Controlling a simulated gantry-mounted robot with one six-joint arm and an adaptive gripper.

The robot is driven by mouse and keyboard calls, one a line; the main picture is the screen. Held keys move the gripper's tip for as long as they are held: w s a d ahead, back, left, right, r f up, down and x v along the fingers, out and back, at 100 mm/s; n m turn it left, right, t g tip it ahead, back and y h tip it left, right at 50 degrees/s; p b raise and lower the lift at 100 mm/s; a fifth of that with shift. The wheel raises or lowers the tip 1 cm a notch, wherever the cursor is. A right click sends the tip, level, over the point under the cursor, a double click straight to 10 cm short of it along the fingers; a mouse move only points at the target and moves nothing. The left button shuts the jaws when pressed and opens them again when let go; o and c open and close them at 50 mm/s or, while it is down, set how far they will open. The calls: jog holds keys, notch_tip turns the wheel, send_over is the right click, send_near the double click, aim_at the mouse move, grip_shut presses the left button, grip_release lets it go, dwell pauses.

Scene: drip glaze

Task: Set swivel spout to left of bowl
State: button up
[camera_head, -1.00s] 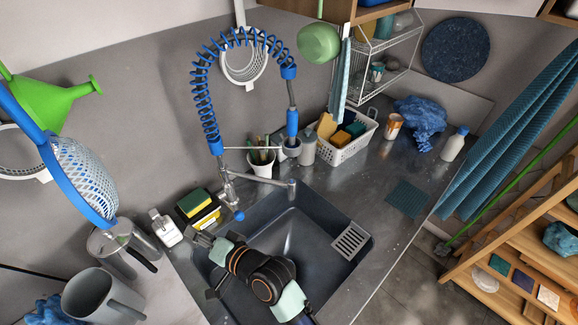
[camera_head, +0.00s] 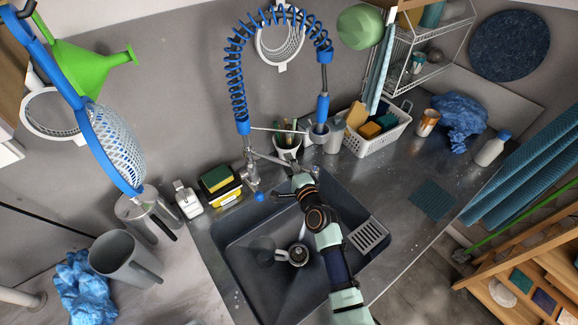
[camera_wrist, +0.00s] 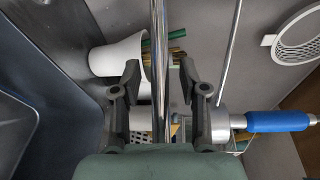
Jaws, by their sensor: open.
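The swivel spout (camera_head: 273,160) is a shiny metal tube reaching right from the tap body (camera_head: 252,178), behind the sink bowl (camera_head: 238,228). The bowl is a dark grey basin. My gripper (camera_head: 299,176) is at the spout's right end, over the bowl's back edge. In the wrist view my gripper (camera_wrist: 160,82) is open, with one finger on each side of a shiny upright tube (camera_wrist: 158,45), which looks like the spout. A gap shows beside each fingertip. My arm hides part of the bowl.
A mug-like item (camera_head: 298,254) stands in the sink. A white cup with brushes (camera_head: 287,148) is just behind the spout. A blue spring hose (camera_head: 238,85) arches above.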

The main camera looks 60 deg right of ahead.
jog(key=shift+w, duration=0.1)
grip_shut()
dwell(0.4)
